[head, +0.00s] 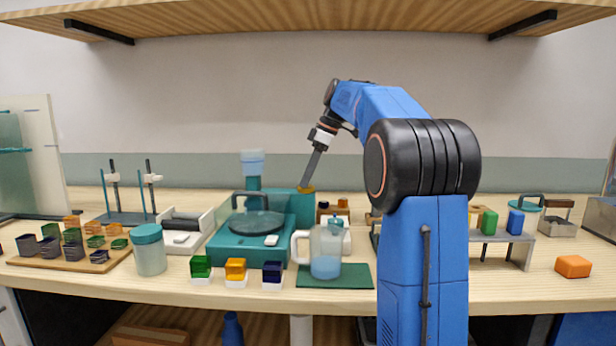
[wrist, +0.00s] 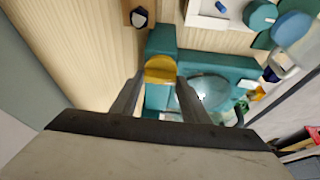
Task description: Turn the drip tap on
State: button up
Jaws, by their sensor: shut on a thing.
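The teal drip unit (head: 222,250) stands left of centre on the bench, with a dark round plate (head: 257,224) on it and a dark arched spout above the plate. A yellow knob (head: 309,189) sits on top of the unit's rear block (head: 301,209). My gripper (head: 304,184) reaches down to it from above and is shut on it. In the wrist view the yellow knob (wrist: 160,67) lies between the two fingertips (wrist: 158,80). I cannot make out any drip falling. The fingers partly hide the knob in the head view.
A clear jug (head: 325,262) stands on a dark green mat (head: 345,281) at the front. Green, orange and dark blocks (head: 236,268) stand left of it. A lidded jar (head: 150,255) and a small balance (head: 182,240) are farther left. A wooden shelf (head: 300,18) hangs overhead.

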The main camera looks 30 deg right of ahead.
jog(key=shift+n, duration=0.4)
jog(key=o, duration=1.1)
jog(key=shift+c, duration=0.2)
